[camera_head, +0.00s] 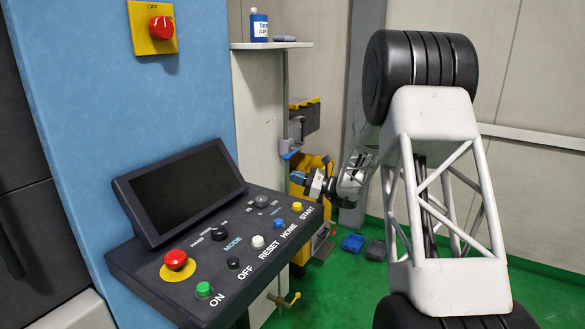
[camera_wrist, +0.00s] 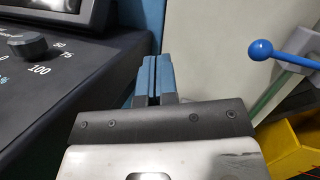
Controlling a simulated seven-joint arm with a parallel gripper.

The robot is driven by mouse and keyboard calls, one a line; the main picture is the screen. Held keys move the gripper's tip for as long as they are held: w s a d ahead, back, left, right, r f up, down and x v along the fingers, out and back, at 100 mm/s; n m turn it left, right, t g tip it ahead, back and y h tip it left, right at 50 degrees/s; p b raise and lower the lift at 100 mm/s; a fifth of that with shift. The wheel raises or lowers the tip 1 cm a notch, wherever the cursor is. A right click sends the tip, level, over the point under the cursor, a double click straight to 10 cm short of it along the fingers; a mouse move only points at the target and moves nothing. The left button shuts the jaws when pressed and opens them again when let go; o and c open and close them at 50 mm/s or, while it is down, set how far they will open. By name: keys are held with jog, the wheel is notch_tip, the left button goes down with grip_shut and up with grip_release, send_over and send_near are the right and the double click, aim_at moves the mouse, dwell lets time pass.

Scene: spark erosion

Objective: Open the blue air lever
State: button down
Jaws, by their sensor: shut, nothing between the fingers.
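The lever's pivot is not clear in either view.
A dark control panel (camera_head: 128,262) with knobs and buttons stands left of my gripper, close by in the wrist view. A yellow bin (camera_wrist: 290,145) is below the lever. A shelf (camera_head: 270,45) with a blue bottle (camera_head: 259,24) is above. Blue and dark objects lie on the green floor.

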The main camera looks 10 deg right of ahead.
jog(key=w+d+f+m+t+h, duration=0.1)
jog(key=w+d+f+m+t, duration=0.4)
jog(key=w+d+f+t, duration=0.2)
notch_tip(320, 180, down, 4)
jog(key=d, duration=0.2)
jog(key=shift+w+d+r+m, duration=0.25)
jog(key=shift+d+m, duration=0.05)
jog(key=shift+m, duration=0.1)
jog(key=shift+a, duration=0.1)
jog(key=s+d+r+x, duration=0.1)
jog(key=r+x, duration=0.1)
jog(key=x, duration=1)
jog(key=shift+w+a+r, duration=0.25)
jog(key=shift+a+r, duration=0.05)
